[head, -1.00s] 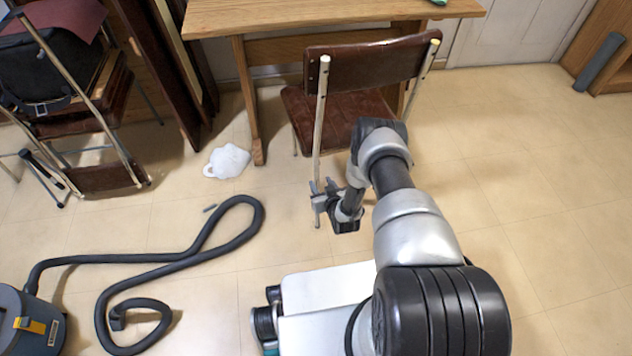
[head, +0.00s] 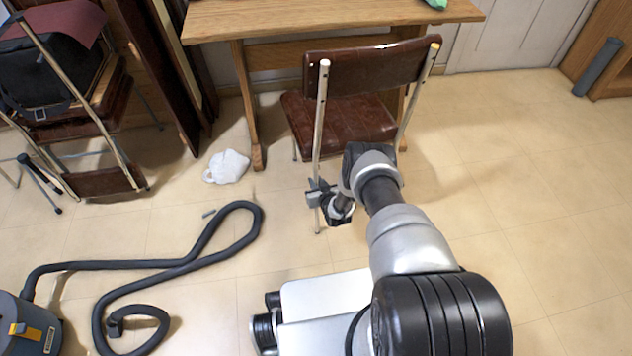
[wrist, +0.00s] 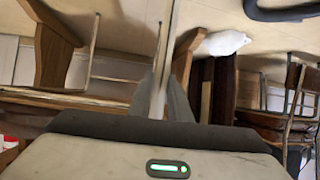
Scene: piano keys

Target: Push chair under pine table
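The chair (head: 352,112) has a dark brown seat and backrest on pale metal legs. It stands upright with its back toward me. The front of its seat reaches in beneath the pine table (head: 300,18), between the table's leg supports; the backrest stands out on my side. My gripper (head: 317,193) is low at the chair's rear left leg. In the wrist view, the fingers of my gripper (wrist: 163,88) close in on both sides of that pale leg (wrist: 165,40) and appear shut on it. My arm hides part of the chair's lower right side.
A white bag-like object (head: 227,166) lies left of the table leg. A vacuum cleaner (head: 28,325) and its dark hose (head: 160,262) cover the floor at left. The floor at right is clear.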

